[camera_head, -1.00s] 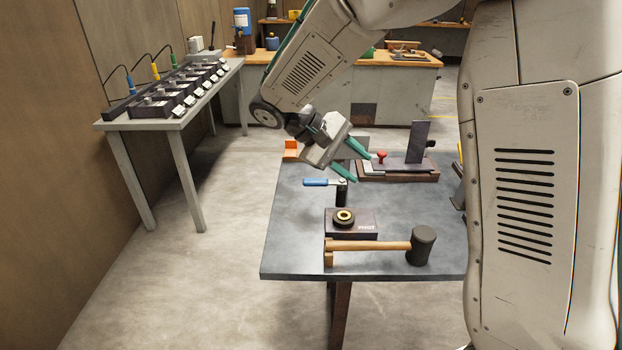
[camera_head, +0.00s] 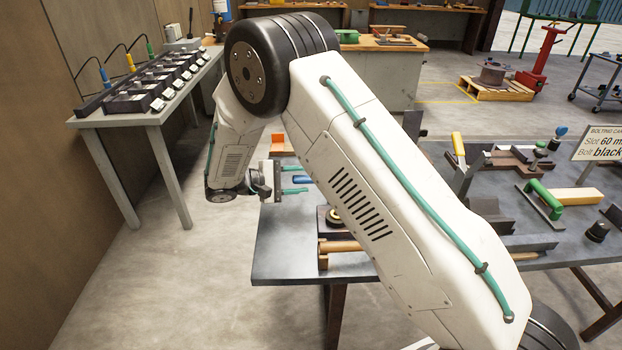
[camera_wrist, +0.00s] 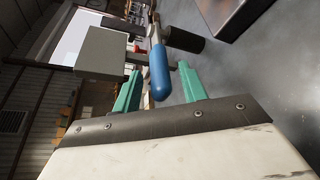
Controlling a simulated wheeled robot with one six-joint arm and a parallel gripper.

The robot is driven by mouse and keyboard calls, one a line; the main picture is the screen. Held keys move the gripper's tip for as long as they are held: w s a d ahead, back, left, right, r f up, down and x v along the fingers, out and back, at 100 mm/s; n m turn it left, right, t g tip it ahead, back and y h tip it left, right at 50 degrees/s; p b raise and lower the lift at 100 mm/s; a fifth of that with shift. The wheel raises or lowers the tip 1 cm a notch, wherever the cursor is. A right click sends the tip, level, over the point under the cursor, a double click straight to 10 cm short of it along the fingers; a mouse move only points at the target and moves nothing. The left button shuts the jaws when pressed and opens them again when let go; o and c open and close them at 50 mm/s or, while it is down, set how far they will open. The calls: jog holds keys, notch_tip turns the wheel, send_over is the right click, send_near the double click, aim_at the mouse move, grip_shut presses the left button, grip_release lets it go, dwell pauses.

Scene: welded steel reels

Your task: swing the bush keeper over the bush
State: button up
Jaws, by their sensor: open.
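The bush keeper shows as a blue handle (camera_head: 302,180) at the left edge of the bench, left of and behind the bush. In the wrist view its blue handle (camera_wrist: 159,72) points toward me, with a dark round post (camera_wrist: 185,40) at its far end. The brass-coloured bush (camera_head: 333,216) sits on a dark block, partly hidden by my arm; the keeper is swung away from it. My gripper (camera_head: 295,184) is open at the bench's left edge. In the wrist view its green fingers (camera_wrist: 160,80) stand either side of the handle's near end; contact is not visible.
A mallet's wooden handle (camera_head: 343,246) lies in front of the block. An orange bracket (camera_head: 283,144) stands behind my gripper. A grey block (camera_wrist: 103,52) shows beyond the left finger. Fixtures and a green-handled tool (camera_head: 545,198) occupy the bench's right. Floor left of the bench is clear.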

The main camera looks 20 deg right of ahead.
aim_at(310, 179)
jog(key=shift+x, duration=1.8)
jog(key=shift+c, duration=0.2)
grip_shut()
